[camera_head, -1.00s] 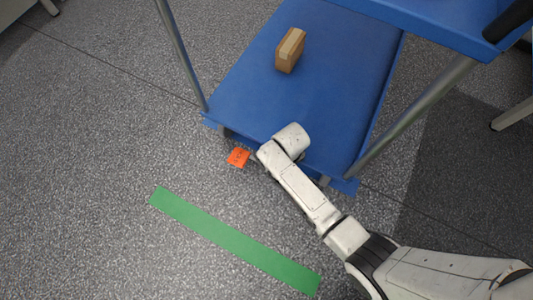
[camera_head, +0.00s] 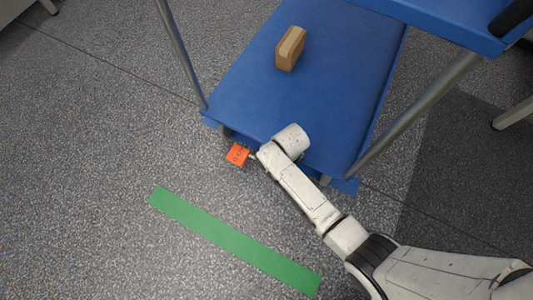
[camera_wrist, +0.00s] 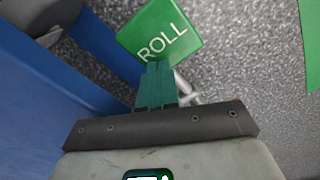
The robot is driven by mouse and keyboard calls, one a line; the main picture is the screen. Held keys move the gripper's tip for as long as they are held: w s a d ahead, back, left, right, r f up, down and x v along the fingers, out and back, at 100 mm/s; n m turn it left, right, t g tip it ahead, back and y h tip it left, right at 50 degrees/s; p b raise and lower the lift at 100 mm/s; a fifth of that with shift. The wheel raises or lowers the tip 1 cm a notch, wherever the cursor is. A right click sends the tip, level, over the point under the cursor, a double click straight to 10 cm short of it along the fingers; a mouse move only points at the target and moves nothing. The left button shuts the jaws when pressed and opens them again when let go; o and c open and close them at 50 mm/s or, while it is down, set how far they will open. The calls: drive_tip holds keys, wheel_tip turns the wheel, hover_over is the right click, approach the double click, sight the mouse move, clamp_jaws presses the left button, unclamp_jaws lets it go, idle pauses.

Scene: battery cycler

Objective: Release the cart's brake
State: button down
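The blue cart (camera_head: 250,95) stands with its lower deck in the upper middle of the head view. An orange-red tab (camera_head: 238,153) with dark, unreadable lettering sits at its near left corner, beside a caster. In the wrist view a green plate (camera_wrist: 160,35) reads "ROLL"; whether it is the tab's other face I cannot tell. My gripper (camera_wrist: 157,68) shows its teal fingers together, tips at the plate's lower edge; contact is unclear. In the head view the fingers are mostly hidden by my wrist, just right of the tab.
A wooden block (camera_head: 290,48) stands on the cart's lower deck. A green strip (camera_head: 235,240) lies on the grey floor in front. Metal posts (camera_head: 180,55) rise from the cart's corners. The floor to the left is clear.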

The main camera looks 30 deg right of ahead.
drive_tip(key=shift+f+b, duration=0.4)
drive_tip(key=shift+f, duration=0.25)
idle(0.4)
wheel_tip(320, 180, up, 7)
drive_tip(key=p, duration=0.8)
drive_tip(key=shift+r, duration=0.1)
idle(0.6)
